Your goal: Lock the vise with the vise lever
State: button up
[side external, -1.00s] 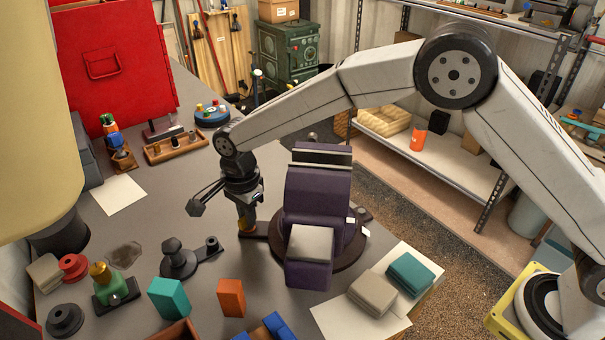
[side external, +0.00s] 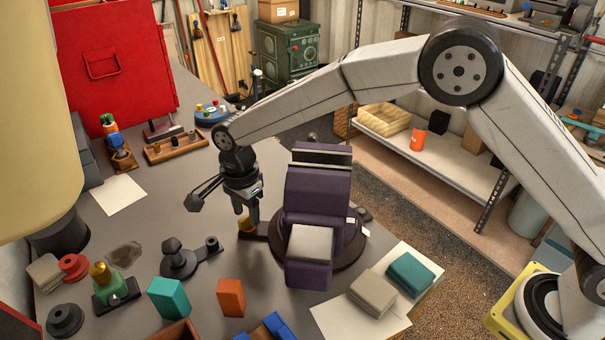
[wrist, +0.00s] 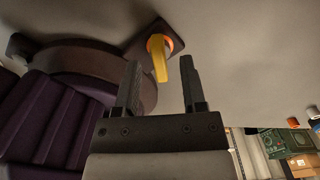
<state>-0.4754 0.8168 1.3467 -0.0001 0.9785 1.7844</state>
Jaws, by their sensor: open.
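The vise (side external: 318,190) is purple with a light grey block on its front and stands on a round dark base. It fills the left of the wrist view (wrist: 45,125). The vise lever (side external: 246,226), yellow with an orange root, sits on a dark plate at the left of the vise base. In the wrist view the lever (wrist: 160,62) points back between my fingers. My gripper (side external: 245,211) is open just above the lever. In the wrist view its fingertips (wrist: 160,68) lie on either side of the lever, apart from it; exact depth is unclear.
A dark clamp-like part (side external: 179,260), a teal block (side external: 169,299) and an orange block (side external: 231,298) lie in front. Grey and teal pads lie on white paper (side external: 335,318) at right. A wooden holder (side external: 176,147) stands behind. The bench left of my gripper is fairly clear.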

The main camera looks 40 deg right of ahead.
aim_at(247, 215)
jog(key=shift+r, duration=3.4)
jog(key=shift+w+d+r, duration=0.25)
jog(key=shift+w+d, duration=0.05)
jog(key=shift+d, duration=0.2)
jog(key=d+r+n+t, duration=0.4)
jog(key=d+r+n, duration=0.15)
jog(key=d, duration=0.65)
jog(key=d+r+n+t, duration=0.4)
jog(key=d+n, duration=0.2)
jog(key=d, duration=0.6)
jog(key=s+f+n+g, duration=0.1)
jog(key=s+f+g, duration=0.1)
jog(key=s+f, duration=0.5)
jog(key=s+f+n+g, duration=0.2)
jog(key=s+f, duration=0.5)
jog(key=s, duration=0.7)
jog(key=shift+s+f+g, duration=0.25)
jog(key=shift+f+g, duration=0.05)
jog(key=shift+g, duration=0.4)
